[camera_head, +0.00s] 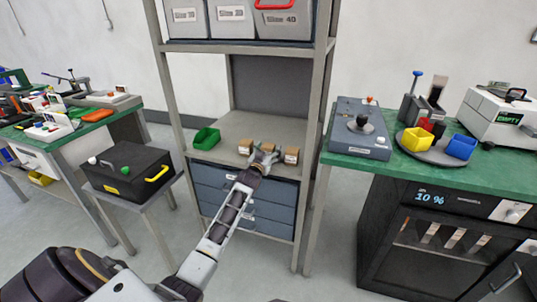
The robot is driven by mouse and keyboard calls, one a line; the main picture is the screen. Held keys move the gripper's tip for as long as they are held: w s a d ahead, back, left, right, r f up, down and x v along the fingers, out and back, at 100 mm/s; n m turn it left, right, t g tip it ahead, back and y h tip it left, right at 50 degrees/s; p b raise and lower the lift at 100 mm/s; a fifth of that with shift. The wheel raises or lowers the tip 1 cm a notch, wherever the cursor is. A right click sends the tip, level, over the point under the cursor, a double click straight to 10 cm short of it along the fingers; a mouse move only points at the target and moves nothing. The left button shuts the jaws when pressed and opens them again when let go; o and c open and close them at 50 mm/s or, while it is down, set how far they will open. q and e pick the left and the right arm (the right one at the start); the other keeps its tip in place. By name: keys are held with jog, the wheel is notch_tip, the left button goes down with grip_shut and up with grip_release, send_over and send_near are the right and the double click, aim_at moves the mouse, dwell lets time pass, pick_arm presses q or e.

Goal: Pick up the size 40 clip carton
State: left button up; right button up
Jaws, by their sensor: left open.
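Small brown cartons stand in a row on the rack's middle shelf (222,151): a left carton (245,146), a middle carton (269,147) and a right carton (291,155). Any size marks on them are too small to read. My left gripper (265,157) is open at the shelf's front, just in front of the middle carton and partly covering it. I cannot tell whether it touches that carton. My right gripper is not in view.
A green bin (206,138) sits left of the cartons. Grey bins on the upper shelf include one marked Size 40 (284,22). Blue drawers (275,212) lie below. Rack posts bound both sides; a black case (127,168) stands left and a green-topped bench (400,171) right.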

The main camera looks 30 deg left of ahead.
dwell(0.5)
pick_arm(q)
jog(key=c, duration=1.2)
